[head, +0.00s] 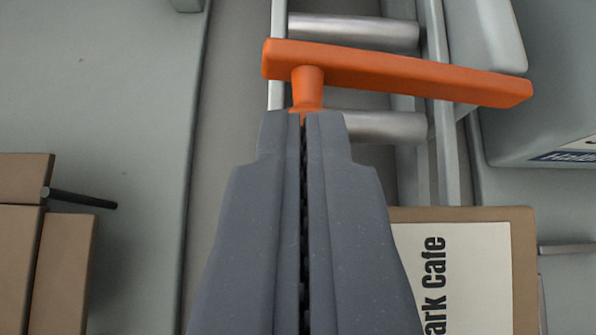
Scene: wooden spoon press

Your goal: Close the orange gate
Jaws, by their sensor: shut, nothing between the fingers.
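The orange gate (420,78) is a long bar that lies slantwise across the metal roller track (355,32) at the top of the head view. A short orange post (308,88) joins it near its left end. My gripper (304,118) is shut and empty, pointing up the picture. Its fingertips are right at the lower end of the orange post and hide its base. I cannot tell whether they touch it. The gate's right end reaches past the track's right rail.
A brown box with a "ark Cafe" label (470,270) lies to the right of my gripper. Brown blocks (25,235) with a dark rod (85,199) are at the left. A grey machine housing (545,90) stands at the upper right. The grey surface (130,90) at upper left is clear.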

